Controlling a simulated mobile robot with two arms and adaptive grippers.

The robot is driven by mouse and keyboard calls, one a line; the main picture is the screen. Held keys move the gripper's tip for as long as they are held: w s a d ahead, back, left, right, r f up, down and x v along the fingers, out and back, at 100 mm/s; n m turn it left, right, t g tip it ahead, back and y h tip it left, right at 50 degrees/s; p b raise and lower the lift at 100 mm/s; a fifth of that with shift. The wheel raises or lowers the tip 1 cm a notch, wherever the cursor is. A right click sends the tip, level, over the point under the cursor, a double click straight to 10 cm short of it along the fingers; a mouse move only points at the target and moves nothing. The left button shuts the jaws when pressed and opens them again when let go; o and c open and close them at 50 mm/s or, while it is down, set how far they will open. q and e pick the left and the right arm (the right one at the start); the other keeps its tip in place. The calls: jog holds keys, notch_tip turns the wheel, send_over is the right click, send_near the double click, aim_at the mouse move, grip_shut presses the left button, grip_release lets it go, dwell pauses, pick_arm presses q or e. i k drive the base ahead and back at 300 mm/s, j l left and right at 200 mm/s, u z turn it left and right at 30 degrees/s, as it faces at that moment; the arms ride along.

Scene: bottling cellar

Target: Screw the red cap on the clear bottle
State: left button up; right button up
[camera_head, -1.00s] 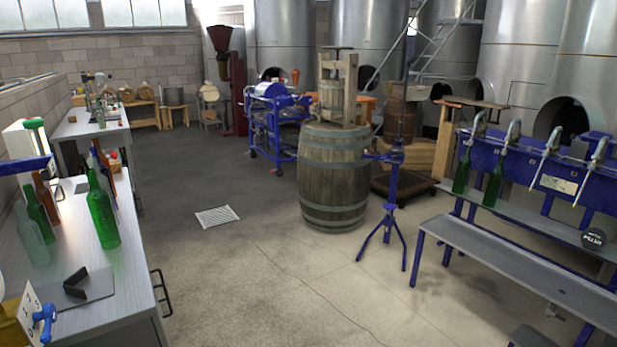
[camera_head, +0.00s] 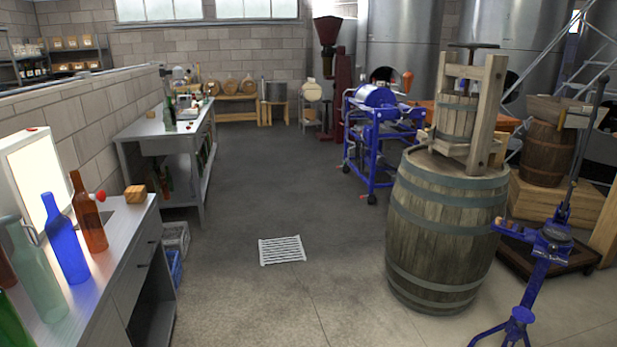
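A pale, greenish see-through bottle (camera_head: 38,275) stands upright on the near bench at the lower left; I cannot tell if it is the clear bottle. A small round red thing (camera_head: 101,196) shows beside the brown bottle (camera_head: 90,215); I cannot tell if it is a cap. Small bottles and tools (camera_head: 170,112) stand on the far bench, with a tiny red spot among them, too small to make out. Neither of my grippers is in view.
The near bench (camera_head: 128,262) also holds a blue bottle (camera_head: 66,240) and a wooden block (camera_head: 135,193). The far bench (camera_head: 140,130) stands along the left wall. A barrel (camera_head: 440,235) and a blue stand (camera_head: 535,275) are right. The floor between, with a white grate (camera_head: 282,250), is clear.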

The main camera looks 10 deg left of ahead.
aim_at(166, 113)
jog(key=i+j+u, duration=0.2)
jog(key=i+u, duration=0.2)
jog(key=i, duration=0.6)
jog(key=i+l+u, duration=0.15)
jog(key=i+u, duration=0.2)
jog(key=i, duration=0.65)
jog(key=i+u, duration=0.15)
jog(key=i, duration=0.35)
jog(key=i+l+u, duration=0.15)
jog(key=i, duration=0.35)
jog(key=i+l+u, duration=0.15)
jog(key=i, duration=0.35)
jog(key=i+l+u, duration=0.15)
jog(key=i, duration=0.3)
jog(key=i+l+u, duration=0.4)
jog(key=i+l, duration=0.25)
